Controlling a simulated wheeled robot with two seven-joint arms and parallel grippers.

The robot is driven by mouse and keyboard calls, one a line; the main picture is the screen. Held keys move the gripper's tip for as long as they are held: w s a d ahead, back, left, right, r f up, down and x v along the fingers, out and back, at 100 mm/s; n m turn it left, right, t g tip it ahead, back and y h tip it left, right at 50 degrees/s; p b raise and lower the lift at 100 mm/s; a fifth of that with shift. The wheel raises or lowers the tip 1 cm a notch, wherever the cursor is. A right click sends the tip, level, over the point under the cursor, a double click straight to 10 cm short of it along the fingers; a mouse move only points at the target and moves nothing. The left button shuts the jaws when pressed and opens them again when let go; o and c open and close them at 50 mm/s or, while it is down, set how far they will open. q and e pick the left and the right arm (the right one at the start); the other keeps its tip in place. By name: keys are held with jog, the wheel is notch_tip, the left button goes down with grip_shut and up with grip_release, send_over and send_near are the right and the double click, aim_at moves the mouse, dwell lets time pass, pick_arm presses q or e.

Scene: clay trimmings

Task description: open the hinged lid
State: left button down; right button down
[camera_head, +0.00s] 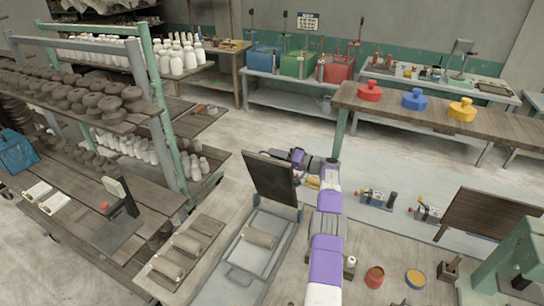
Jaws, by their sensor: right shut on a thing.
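A dark, flat hinged lid (272,179) stands nearly upright at the far end of a pale grey metal bin (236,273). The bin's top is uncovered, and a clay roll (259,237) lies inside. My right gripper (301,178) is at the lid's right edge, at the end of a purple and white arm that comes up from the bottom. It is shut on the lid, though the lid and the wrist partly hide the fingers. My left gripper does not show.
A wooden board with clay rolls (178,254) lies left of the bin. Shelves of brown clay pieces (92,96) stand further left. Small pots (375,277) stand right of my arm. A long table (440,108) with red, blue and yellow pieces stands behind.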

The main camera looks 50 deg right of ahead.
jog(key=shift+d+f, duration=0.1)
jog(key=shift+f, duration=0.1)
dwell(0.3)
jog(key=c, duration=1.2)
grip_release()
jog(key=shift+d, duration=0.1)
jog(key=shift+o, duration=0.2)
jog(key=shift+s+r, duration=0.1)
jog(key=b+v, duration=0.1)
jog(key=v, duration=0.6)
jog(key=shift+s, duration=0.15)
